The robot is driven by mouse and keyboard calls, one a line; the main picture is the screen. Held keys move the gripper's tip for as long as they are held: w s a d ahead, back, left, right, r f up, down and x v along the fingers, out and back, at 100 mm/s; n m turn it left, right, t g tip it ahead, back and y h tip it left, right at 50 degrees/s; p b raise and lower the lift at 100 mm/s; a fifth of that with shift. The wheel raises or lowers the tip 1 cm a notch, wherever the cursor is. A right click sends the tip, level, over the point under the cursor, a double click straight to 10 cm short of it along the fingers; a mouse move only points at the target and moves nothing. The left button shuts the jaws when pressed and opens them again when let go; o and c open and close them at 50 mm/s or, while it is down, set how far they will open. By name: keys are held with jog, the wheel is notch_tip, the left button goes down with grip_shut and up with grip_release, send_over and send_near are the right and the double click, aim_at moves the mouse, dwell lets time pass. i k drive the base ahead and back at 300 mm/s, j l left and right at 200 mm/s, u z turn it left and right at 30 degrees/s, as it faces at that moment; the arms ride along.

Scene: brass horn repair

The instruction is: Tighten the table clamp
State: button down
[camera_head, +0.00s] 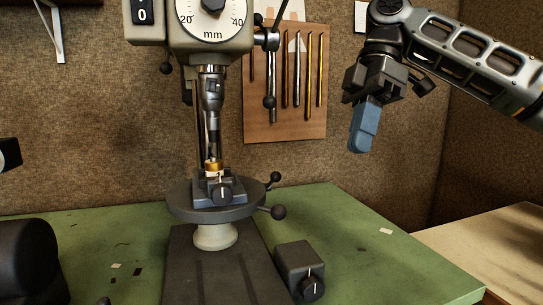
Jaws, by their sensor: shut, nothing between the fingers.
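A drill press stands on the green bench. Its round grey table (180,203) sits on a pale collar below the chuck (211,92). Two black ball-ended levers stick out at the table's right side, an upper one (275,178) and a lower one (278,212). I cannot tell which of them is the table clamp, or how tight either is. My gripper (361,140) hangs at the upper right with its blue fingers shut and empty. It is above and to the right of both levers, touching neither.
A small vise (222,192) with a marked black knob and a brass piece (213,165) is on the round table. A dark box (299,264) with a knob stands right of the press base. A tool board (286,120) hangs behind. The bench's right side is mostly clear.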

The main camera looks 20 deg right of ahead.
aim_at(276, 178)
jog(key=i, duration=1.1)
